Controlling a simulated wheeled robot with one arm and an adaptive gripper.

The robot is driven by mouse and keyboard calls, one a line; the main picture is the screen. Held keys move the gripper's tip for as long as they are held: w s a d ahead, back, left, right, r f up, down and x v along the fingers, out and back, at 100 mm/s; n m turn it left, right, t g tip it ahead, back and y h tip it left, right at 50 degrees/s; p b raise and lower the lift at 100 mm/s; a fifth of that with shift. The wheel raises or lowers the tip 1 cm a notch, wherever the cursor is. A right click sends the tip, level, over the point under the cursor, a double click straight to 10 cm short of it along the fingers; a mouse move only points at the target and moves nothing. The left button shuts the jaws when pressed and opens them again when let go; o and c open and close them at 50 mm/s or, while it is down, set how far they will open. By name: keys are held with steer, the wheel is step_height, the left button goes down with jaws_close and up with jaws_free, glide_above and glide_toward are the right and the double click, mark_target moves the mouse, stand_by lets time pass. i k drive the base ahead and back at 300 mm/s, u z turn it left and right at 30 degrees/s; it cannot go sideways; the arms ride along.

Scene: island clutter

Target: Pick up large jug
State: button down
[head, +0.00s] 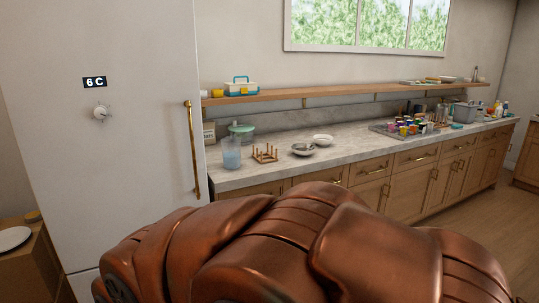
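A clear, blue-tinted container (231,154) that looks like the large jug stands upright on the left end of the marble counter. It is small in the head view, so a handle or spout cannot be made out. My copper-coloured arm fills the lower middle of the view, well in front of the counter. My gripper is not in view.
A wooden peg rack (265,155) stands just right of the jug, with bowls (303,149) farther right. A green-lidded pot (241,131) is behind. The white fridge (130,130) borders the counter on the left. A shelf (330,89) runs above; coloured jars (405,128) stand farther along.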

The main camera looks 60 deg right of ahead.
mark_target(231, 146)
steer(key=z, duration=1.55)
